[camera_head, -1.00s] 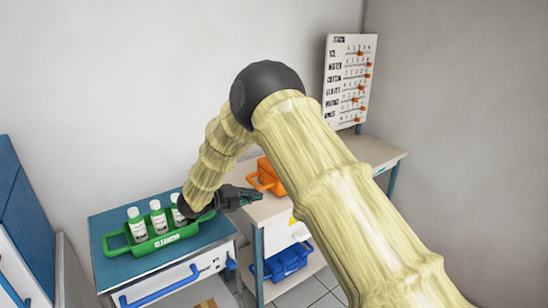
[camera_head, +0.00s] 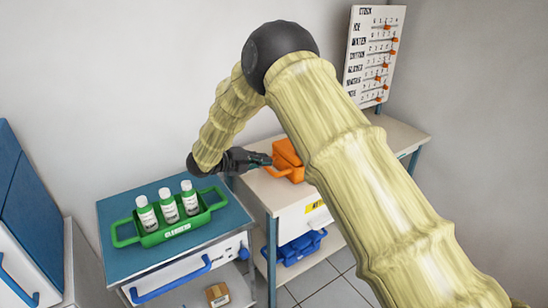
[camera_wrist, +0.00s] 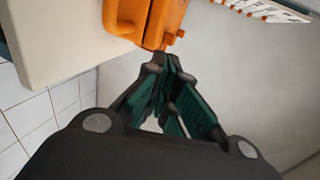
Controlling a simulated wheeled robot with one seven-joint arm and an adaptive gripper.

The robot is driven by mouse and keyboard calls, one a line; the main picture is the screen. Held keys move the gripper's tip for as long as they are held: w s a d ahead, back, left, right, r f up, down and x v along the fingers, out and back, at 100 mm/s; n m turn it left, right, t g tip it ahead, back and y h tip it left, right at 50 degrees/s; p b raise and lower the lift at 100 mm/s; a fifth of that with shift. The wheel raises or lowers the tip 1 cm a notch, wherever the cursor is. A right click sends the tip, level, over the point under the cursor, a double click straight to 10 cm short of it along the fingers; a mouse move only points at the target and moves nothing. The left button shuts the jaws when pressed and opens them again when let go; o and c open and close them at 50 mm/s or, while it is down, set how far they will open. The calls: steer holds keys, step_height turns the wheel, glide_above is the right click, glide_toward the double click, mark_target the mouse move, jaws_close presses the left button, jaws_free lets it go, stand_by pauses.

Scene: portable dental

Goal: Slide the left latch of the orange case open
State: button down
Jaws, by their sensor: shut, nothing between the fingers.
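The orange case (camera_head: 290,155) stands on the light-topped cabinet, its handle side facing my gripper. Most of its right side is hidden behind my arm. My gripper (camera_head: 266,160) is shut and empty, level with the left end of the case, very close to it. In the wrist view, the case (camera_wrist: 162,18) fills the top middle, with its handle (camera_wrist: 121,16) at left. The fingertips (camera_wrist: 162,62) of my gripper lie just below the case's lower edge there; I cannot tell whether they touch. The left latch cannot be told apart for sure.
A green carrier (camera_head: 178,234) with white bottles stands on the blue-topped cart (camera_head: 225,228) at left. A blue bin (camera_head: 297,249) sits on the shelf below the light tabletop (camera_head: 257,187). A board with orange sliders (camera_head: 372,55) stands at the back right.

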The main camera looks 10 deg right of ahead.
steer(key=r+p+x, duration=0.1)
steer(key=p+x, duration=0.3)
steer(key=x, duration=0.8)
steer(key=shift+d, duration=0.5)
steer(key=shift+w+d+f, duration=0.1)
steer(key=shift+w+f, duration=0.05)
steer(key=shift+r+b+x, duration=0.25)
steer(key=shift+b+x, duration=0.6)
steer(key=shift+x, duration=0.35)
steer(key=shift+w+d+r, duration=0.1)
steer(key=shift+w+d, duration=0.05)
steer(key=shift+d, duration=0.2)
steer(key=shift+a, duration=0.1)
steer(key=shift+a, duration=0.25)
steer(key=b+v, duration=0.3)
steer(key=v, duration=1)
steer(key=shift+a+f+b, duration=0.2)
steer(key=shift+f+b, duration=0.15)
